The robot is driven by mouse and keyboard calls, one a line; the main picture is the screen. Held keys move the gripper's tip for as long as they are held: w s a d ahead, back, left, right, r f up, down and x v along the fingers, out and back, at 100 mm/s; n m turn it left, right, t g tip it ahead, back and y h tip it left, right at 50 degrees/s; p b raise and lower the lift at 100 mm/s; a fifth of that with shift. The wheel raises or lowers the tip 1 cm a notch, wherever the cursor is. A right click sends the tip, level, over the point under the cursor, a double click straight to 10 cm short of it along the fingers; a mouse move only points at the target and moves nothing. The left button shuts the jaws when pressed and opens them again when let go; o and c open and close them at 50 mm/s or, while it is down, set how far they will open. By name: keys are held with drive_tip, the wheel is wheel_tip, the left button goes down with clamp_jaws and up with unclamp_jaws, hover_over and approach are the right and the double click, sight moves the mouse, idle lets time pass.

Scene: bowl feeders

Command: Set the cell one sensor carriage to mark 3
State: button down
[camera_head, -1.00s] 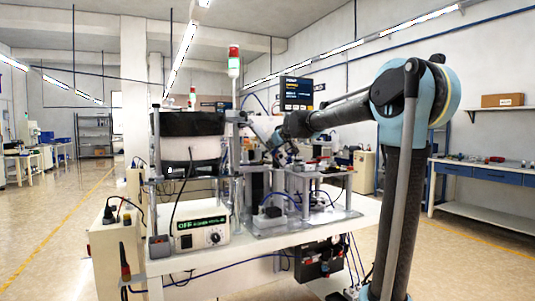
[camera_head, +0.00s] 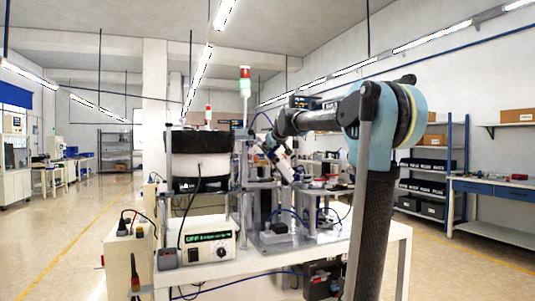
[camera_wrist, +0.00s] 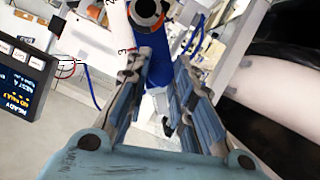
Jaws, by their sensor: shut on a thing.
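In the wrist view, a blue carriage body (camera_wrist: 157,74) sits between the fingers of my gripper (camera_wrist: 161,66), which is shut on it. A white scale bar (camera_wrist: 118,26) with the numerals 2 and 3 runs beside the carriage, the 3 being nearer to it. A round dark and orange part (camera_wrist: 148,10) shows at the top. The exact alignment with a mark cannot be told. In the head view, my gripper (camera_head: 277,152) is at the tilted white and blue rail (camera_head: 285,168), too small for detail.
A bowl feeder (camera_head: 201,165) and its control box (camera_head: 209,240) stand on the white bench (camera_head: 345,244) to the left. Small fixtures (camera_head: 318,196) stand below the rail. A dark display (camera_wrist: 22,75) reading READY is at left in the wrist view. The floor at left is clear.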

drive_tip(key=shift+a+r, duration=0.1)
drive_tip(key=shift+r, duration=0.05)
drive_tip(key=c, duration=1.4)
unclamp_jaws()
drive_tip(key=shift+a, duration=0.1)
drive_tip(key=shift+o, duration=0.2)
drive_tip(key=shift+s, duration=0.1)
drive_tip(key=v, duration=1.1)
drive_tip(key=shift+s+d, duration=0.3)
drive_tip(key=s+d+f+m+g+h, duration=0.1)
drive_tip(key=s+d+f+m+g, duration=0.1)
drive_tip(key=s+f, duration=1.1)
drive_tip(key=s+d+f+m+g+h, duration=0.1)
drive_tip(key=s+d+f+g, duration=0.4)
drive_tip(key=s+f, duration=0.9)
drive_tip(key=s+d+f+m+g+h, duration=0.1)
drive_tip(key=s+d+f+g, duration=0.3)
drive_tip(key=s+f, duration=1)
wheel_tip(320, 180, down, 12)
drive_tip(key=shift+d+r+m, duration=0.25)
drive_tip(key=shift+d+m, duration=0.65)
drive_tip(key=shift+d, duration=0.1)
